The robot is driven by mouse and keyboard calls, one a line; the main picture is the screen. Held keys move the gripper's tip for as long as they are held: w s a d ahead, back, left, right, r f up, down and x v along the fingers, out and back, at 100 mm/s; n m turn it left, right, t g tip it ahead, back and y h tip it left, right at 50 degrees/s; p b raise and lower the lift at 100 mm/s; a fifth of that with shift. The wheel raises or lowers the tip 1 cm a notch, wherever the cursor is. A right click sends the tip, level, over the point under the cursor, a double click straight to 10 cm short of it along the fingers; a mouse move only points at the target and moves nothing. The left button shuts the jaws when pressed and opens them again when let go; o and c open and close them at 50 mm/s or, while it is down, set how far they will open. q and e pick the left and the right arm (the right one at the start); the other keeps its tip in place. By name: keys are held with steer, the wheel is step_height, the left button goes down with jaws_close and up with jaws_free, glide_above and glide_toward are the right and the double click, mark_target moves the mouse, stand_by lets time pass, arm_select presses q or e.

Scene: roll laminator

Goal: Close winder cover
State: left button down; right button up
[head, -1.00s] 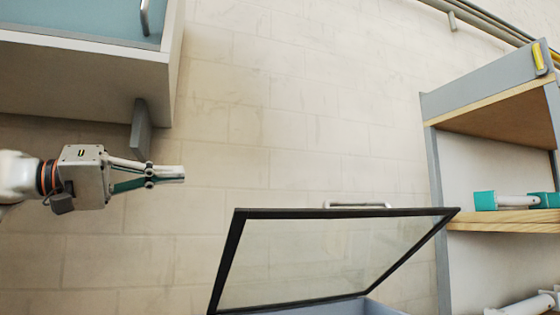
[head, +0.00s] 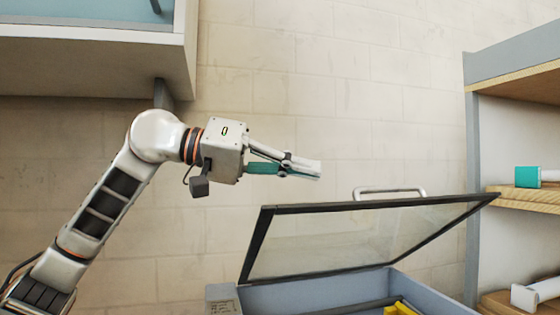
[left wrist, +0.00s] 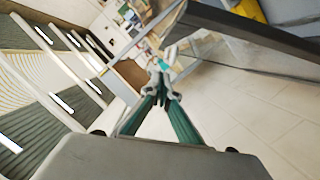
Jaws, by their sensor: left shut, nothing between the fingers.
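The winder cover (head: 350,239) is a clear panel in a black frame with a metal bar handle (head: 390,191) along its raised edge. It stands open, tilted up above the blue-grey winder box (head: 300,294). My left gripper (head: 319,170) is shut and empty, above and left of the handle, apart from the cover. In the left wrist view my left gripper's fingers (left wrist: 162,65) meet at the tips, and the cover's dark frame (left wrist: 250,35) runs across the upper right. My right gripper is not in view.
A wooden shelf unit (head: 510,200) with teal and white rolls stands at the right. A cabinet (head: 100,65) hangs at the upper left. A yellow part (head: 400,309) shows inside the box. The wall behind is bare.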

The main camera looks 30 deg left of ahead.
arm_select(q)
steer(key=x, duration=0.3)
steer(key=shift+s+d+f, duration=0.1)
steer(key=shift+s+f, duration=0.1)
steer(key=shift+s+d+f, duration=0.2)
steer(key=shift+s+f, duration=0.05)
steer(key=shift+f, duration=0.25)
steer(key=shift+s+d+f, duration=0.2)
steer(key=shift+s+f, duration=0.05)
steer(key=shift+f, duration=0.2)
steer(key=shift+s+d+f, duration=0.25)
steer(key=shift+f, duration=0.15)
